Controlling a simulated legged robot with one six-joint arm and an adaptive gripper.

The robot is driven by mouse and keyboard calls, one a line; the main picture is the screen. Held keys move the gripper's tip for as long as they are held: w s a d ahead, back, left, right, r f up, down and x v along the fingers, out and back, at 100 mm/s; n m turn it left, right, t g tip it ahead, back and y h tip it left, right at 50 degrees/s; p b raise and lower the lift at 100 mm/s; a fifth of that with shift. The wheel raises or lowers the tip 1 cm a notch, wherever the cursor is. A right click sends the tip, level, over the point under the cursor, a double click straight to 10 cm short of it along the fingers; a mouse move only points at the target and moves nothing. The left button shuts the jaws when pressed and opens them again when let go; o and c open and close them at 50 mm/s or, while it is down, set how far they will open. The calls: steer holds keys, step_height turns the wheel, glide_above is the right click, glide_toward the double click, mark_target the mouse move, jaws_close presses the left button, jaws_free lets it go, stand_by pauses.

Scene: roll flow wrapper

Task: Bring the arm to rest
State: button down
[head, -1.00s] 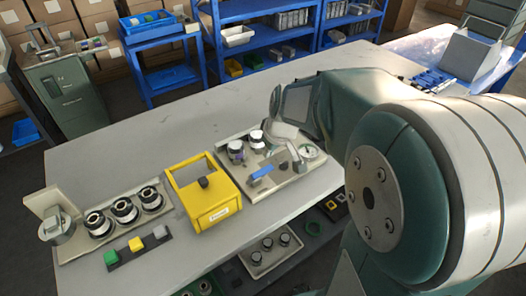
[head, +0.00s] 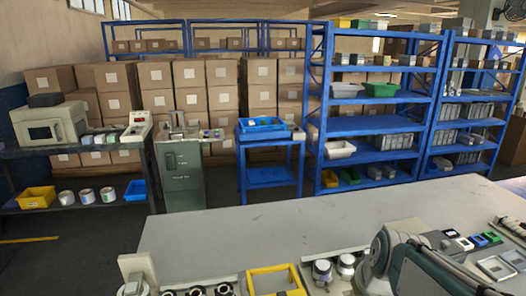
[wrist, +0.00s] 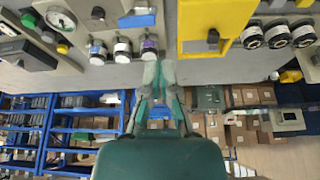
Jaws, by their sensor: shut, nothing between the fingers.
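My gripper (wrist: 159,72) shows in the wrist view, its two fingers together and empty, over the grey bench (wrist: 110,78). Part of my arm shows at the lower right of the head view; the fingertips cannot be made out there. Near the fingertips in the wrist view stand white-and-dark cylinders (wrist: 122,50) on a pale plate. A yellow housing (wrist: 205,22) is to their right.
In the head view the grey bench (head: 230,228) has clear room at the back. A yellow frame (head: 277,280) and black-ringed rollers (head: 196,291) line its front. Blue shelves (head: 372,128), a green cabinet (head: 184,175) and stacked cartons (head: 155,75) stand behind.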

steer(key=s+a+r+m+t, duration=0.1)
steer(key=s+a+r, duration=0.2)
steer(key=s, duration=0.8)
steer(key=shift+s+a+m, duration=0.2)
steer(key=shift+a+m, duration=0.05)
steer(key=shift+m, duration=0.05)
steer(key=shift+r, duration=0.1)
stand_by(2.4)
